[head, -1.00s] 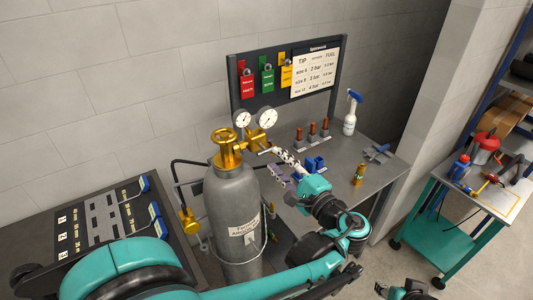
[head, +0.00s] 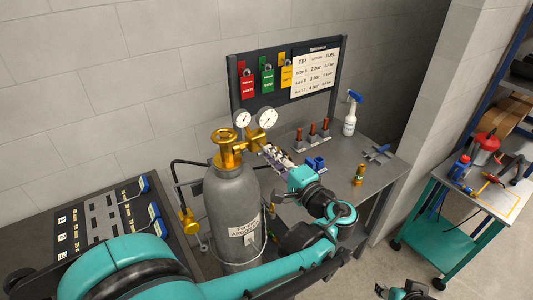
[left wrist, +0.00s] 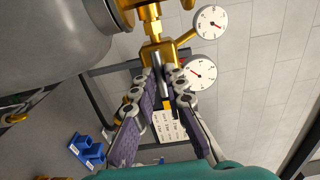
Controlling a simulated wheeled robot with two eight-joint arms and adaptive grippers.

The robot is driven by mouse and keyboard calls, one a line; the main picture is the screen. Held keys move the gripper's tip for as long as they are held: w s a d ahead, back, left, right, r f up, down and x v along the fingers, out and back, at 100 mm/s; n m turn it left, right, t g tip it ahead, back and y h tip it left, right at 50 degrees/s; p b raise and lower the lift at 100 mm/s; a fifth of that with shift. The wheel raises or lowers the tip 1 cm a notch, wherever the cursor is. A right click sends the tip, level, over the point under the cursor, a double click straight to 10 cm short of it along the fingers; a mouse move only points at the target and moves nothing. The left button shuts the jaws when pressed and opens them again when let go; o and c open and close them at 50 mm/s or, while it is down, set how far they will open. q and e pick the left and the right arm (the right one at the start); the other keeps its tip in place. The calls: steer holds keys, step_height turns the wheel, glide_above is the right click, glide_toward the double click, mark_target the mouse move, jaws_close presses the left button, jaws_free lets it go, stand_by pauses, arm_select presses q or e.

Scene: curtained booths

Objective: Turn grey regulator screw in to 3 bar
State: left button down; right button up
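The brass regulator (head: 258,138) sits beside the handwheel of the grey gas cylinder (head: 232,205). It carries two white dial gauges, one on the left (head: 242,119) and one on the right (head: 267,118); their readings are too small to tell. In the left wrist view, the grey screw (left wrist: 157,67) sticks out of the brass body. My left gripper (head: 266,150) is at it, with the purple-padded fingertips (left wrist: 161,73) close on either side of the screw. I cannot tell whether both pads touch it. My right gripper's fingers are not visible.
A tip and fuel chart (head: 315,72) hangs on the board behind, beside colored tags. The bench holds a spray bottle (head: 351,113), a blue block (head: 315,164) and a brass fitting (head: 359,174). A teal cart (head: 437,220) stands right.

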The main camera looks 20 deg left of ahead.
arm_select(q)
steer(key=m, duration=0.3)
steer(key=shift+m, duration=0.3)
steer(key=m, duration=0.3)
steer(key=shift+m, duration=0.3)
steer(key=m, duration=0.3)
steer(key=shift+f+m, duration=0.1)
steer(key=shift+m, duration=0.2)
